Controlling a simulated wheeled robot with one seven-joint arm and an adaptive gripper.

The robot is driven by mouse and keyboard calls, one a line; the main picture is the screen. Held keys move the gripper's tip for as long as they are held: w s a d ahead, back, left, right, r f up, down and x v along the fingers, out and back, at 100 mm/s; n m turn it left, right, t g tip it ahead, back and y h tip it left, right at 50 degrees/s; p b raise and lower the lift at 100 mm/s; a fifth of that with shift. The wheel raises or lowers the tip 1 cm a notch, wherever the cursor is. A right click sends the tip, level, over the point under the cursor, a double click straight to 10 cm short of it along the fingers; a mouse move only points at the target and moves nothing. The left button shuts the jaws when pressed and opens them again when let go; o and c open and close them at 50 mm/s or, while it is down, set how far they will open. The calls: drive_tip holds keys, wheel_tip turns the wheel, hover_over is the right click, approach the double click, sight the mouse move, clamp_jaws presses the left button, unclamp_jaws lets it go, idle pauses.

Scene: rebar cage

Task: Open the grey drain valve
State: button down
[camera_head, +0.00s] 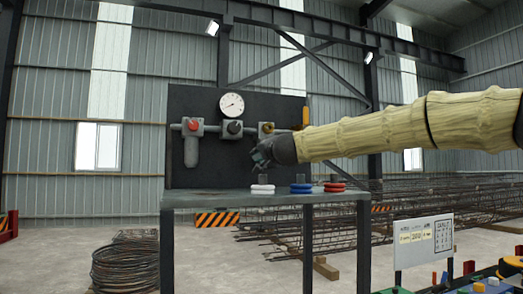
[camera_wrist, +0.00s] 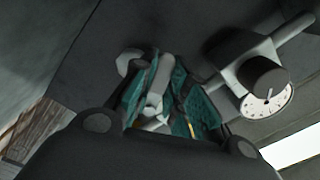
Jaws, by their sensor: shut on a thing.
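In the wrist view a pale grey lever (camera_wrist: 158,88) lies between the teal finger pads of my gripper (camera_wrist: 165,82), which is shut on it. It looks like the handle of the grey drain valve. A rounded light grey part (camera_wrist: 129,62) shows just left of the fingers. In the head view my gripper (camera_head: 262,157) is in front of the dark panel (camera_head: 222,170), above the bench and below the brass-coloured fitting (camera_head: 266,129). The grey valve is hidden there behind my gripper, so its turn angle cannot be told.
A yellow-orange handle (camera_head: 306,115) is at right. White (camera_head: 262,190), blue (camera_head: 301,188) and red (camera_head: 334,187) rings lie on the bench (camera_head: 205,200).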

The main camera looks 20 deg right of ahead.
drive_tip(key=n, duration=0.1)
drive_tip(key=f+n, duration=0.1)
drive_tip(key=n, duration=0.1)
drive_tip(key=d+n, duration=0.1)
drive_tip(key=shift+f+n, duration=0.25)
drive_tip(key=shift+n, duration=0.15)
drive_tip(key=shift+d+f+n+b, duration=0.1)
drive_tip(key=shift+d+n+b, duration=0.25)
drive_tip(key=shift+n, duration=0.4)
drive_tip(key=shift+d+f+n+b, duration=0.15)
drive_tip(key=shift+n+b, duration=0.25)
drive_tip(key=shift+n, duration=0.4)
drive_tip(key=shift+d+f+n+b, duration=0.1)
drive_tip(key=shift+d+n+b, duration=0.25)
drive_tip(key=shift+n, duration=0.4)
drive_tip(key=shift+a, duration=0.1)
drive_tip(key=c, duration=1.4)
unclamp_jaws()
drive_tip(key=shift+r, duration=0.1)
